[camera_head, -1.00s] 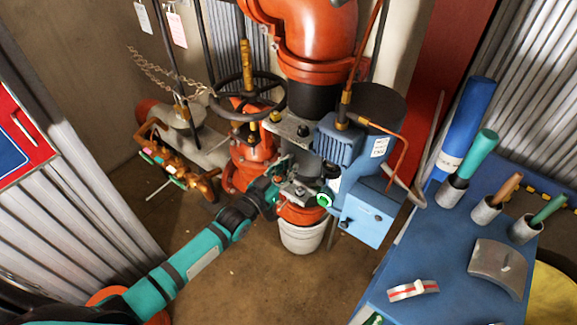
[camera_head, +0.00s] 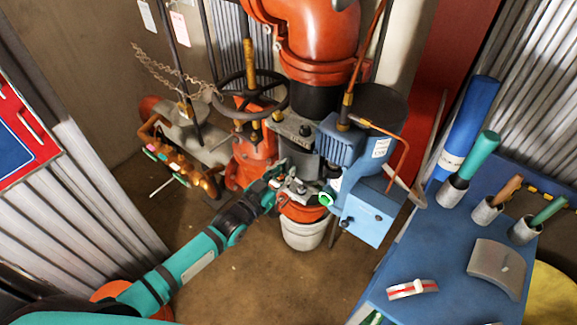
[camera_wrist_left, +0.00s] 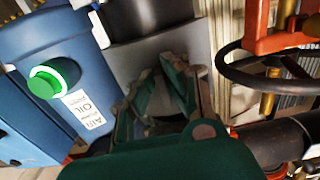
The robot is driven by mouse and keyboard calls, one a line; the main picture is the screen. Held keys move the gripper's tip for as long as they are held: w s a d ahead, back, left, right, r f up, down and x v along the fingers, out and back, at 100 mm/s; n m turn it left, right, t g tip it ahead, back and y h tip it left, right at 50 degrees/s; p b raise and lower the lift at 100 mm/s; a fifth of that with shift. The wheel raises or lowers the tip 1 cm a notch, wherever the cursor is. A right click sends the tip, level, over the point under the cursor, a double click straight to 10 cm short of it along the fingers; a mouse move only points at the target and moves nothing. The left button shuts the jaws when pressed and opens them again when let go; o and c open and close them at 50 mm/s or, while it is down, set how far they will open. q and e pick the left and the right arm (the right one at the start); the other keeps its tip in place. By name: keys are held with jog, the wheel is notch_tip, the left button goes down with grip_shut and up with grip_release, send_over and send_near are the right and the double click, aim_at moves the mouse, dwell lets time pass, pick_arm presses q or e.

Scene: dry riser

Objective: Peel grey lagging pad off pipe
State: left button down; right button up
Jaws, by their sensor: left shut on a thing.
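The grey lagging pad (camera_head: 300,158) wraps the vertical pipe below the orange elbow, between two flange plates. My left gripper (camera_head: 286,178) is at the pad's lower front, just above the lower flange plate. In the left wrist view the dark green fingers of my left gripper (camera_wrist_left: 158,72) converge against the grey pad (camera_wrist_left: 183,46), shut on it. The gripped part is hidden between the fingers, and I cannot tell how far the pad has come off the pipe. My right gripper is not in view.
A blue actuator box (camera_head: 368,215) with a green button stands close right of the gripper. A black handwheel (camera_head: 250,95) is at its upper left. A white bucket (camera_head: 303,234) stands below. A blue bench (camera_head: 455,260) at right holds a curved grey piece (camera_head: 497,268) and several tubes.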

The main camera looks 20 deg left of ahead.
pick_arm(q)
jog(key=p+v, duration=0.3)
jog(key=v, duration=0.4)
dwell(0.4)
jog(key=shift+s+a, duration=0.1)
dwell(0.4)
